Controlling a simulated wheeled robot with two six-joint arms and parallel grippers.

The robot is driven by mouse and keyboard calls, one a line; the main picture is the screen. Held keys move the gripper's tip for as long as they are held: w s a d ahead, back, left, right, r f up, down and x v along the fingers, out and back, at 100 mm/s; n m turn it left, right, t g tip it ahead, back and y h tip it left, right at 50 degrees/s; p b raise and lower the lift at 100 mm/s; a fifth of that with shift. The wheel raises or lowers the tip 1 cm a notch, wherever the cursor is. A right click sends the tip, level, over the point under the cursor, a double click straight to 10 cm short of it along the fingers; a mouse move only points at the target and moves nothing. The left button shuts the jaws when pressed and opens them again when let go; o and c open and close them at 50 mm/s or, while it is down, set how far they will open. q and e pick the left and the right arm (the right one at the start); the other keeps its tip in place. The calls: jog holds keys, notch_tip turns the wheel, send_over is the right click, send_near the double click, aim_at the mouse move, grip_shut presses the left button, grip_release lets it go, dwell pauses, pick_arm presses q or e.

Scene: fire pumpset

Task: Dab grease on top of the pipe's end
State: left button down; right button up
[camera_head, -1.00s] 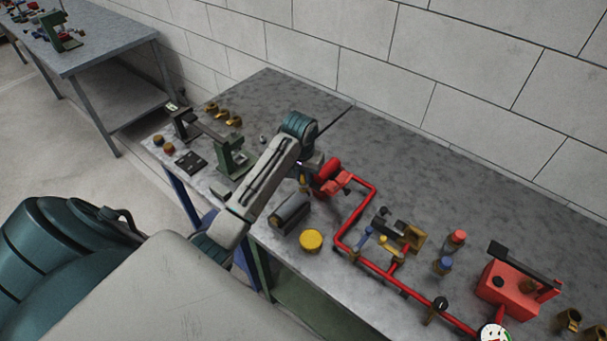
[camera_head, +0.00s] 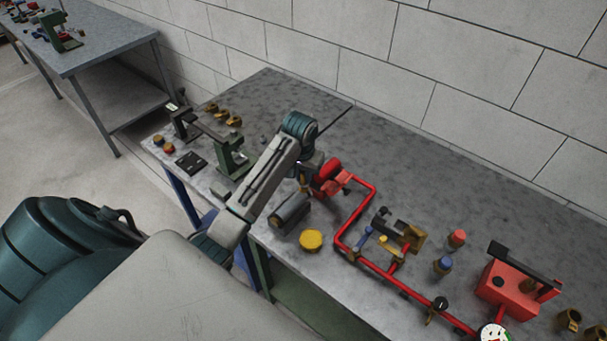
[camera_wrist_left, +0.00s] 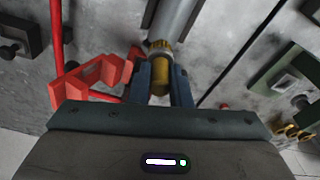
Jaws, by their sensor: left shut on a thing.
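A yellow round pot (camera_head: 311,240) stands near the front edge. My right gripper is out of view.
A red clamp (camera_wrist_left: 95,75) is close on the left in the wrist view. Red piping (camera_head: 348,232) runs to the right. A green vise (camera_head: 233,160) stands left of my arm. The bench (camera_head: 420,165) is clear at the back.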

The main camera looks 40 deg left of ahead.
pick_arm(q)
jog(key=shift+w, duration=0.1)
dwell(0.5)
jog(key=shift+w+d, duration=0.1)
jog(key=shift+w, duration=1)
jog(key=shift+s, duration=0.2)
dwell(0.8)
jog(key=shift+s, duration=1)
jog(key=shift+w, duration=0.1)
dwell(1.9)
jog(key=shift+w, duration=1.1)
jog(key=shift+r, duration=3)
